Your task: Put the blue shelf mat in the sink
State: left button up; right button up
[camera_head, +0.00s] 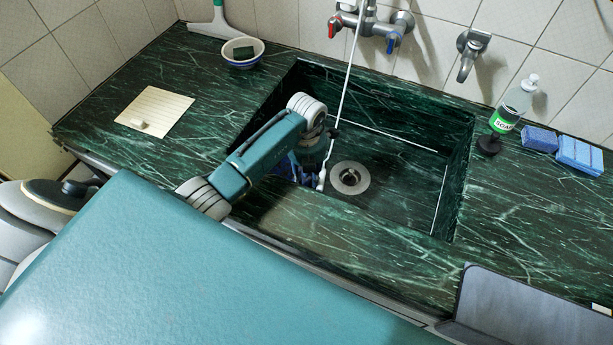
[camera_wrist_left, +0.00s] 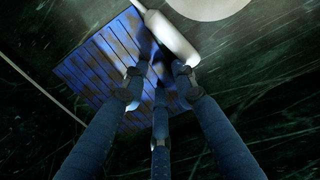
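The blue shelf mat (camera_wrist_left: 98,72), slatted with brownish stains, lies on the dark sink floor in the left wrist view. In the head view it is mostly hidden behind my left arm and gripper. My left gripper (camera_head: 309,180) reaches down inside the sink (camera_head: 408,178), left of the drain. In the left wrist view its three fingers (camera_wrist_left: 160,82) are spread apart over the mat's right part, with nothing visible clamped between them. I cannot tell whether the fingertips touch the mat. My right gripper is not in view.
A white spray nozzle (camera_wrist_left: 172,36) lies by the fingertips, its thin hose rising to the taps (camera_head: 372,22). The drain (camera_head: 350,178) is beside the gripper. A cream board (camera_head: 155,111), a bowl (camera_head: 243,53), a soap bottle (camera_head: 514,105) and blue sponges (camera_head: 578,155) stand on the counter.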

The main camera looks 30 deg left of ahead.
pick_arm(q)
notch_tip(320, 180, up, 12)
dwell(0.5)
dwell(0.3)
